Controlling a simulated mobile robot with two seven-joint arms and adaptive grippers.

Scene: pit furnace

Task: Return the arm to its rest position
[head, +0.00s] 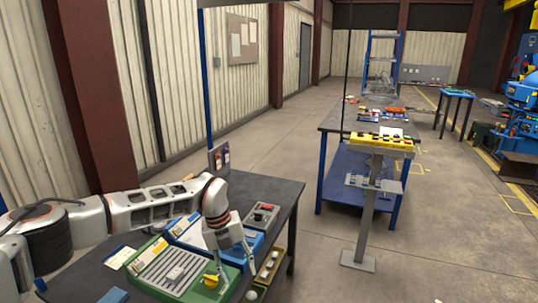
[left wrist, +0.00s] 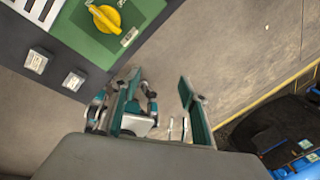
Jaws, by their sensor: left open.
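My left arm (head: 150,205) reaches in from the left over the dark workbench, bent downward at the wrist. My left gripper (head: 237,272) points down at the right edge of the green panel (head: 157,266). Its fingers are apart, with nothing seen between them. In the left wrist view the open fingers (left wrist: 158,92) have floor behind them. The yellow knob (head: 210,281) on the green panel is left of the fingers in the head view. It also shows in the left wrist view (left wrist: 106,17), apart from the fingers. My right gripper is in neither view.
A yellow button panel (head: 372,143) on a grey stand is to the right, before a long blue-legged table (head: 337,122). Open floor (head: 300,250) lies between.

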